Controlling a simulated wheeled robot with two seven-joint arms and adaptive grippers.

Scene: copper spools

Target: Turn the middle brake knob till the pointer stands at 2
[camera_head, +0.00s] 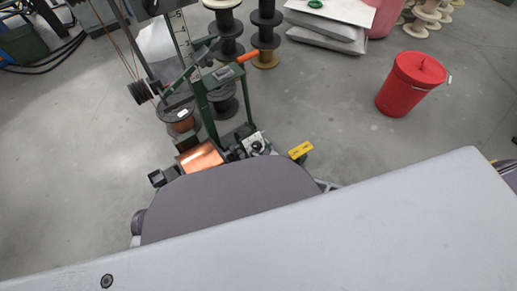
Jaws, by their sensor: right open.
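A small pale dial plate with a dark knob (257,147) sits low on the green winding machine (203,105), just above my grey body part that fills the lower picture. Its pointer and numbers are too small to read, and I cannot tell whether it is the middle brake knob. Other brake knobs are not clearly seen. My right gripper (510,174) shows only as a dark piece at the right edge, far from the machine and touching nothing visible; it is open. My left gripper is not in view.
A copper-wound spool (201,158) and a yellow tag (301,150) are by the machine's foot. Dark spools (265,30) stand behind it. A red lidded bin (411,83) stands at the right on open grey floor. White slabs (328,28) lie at the back.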

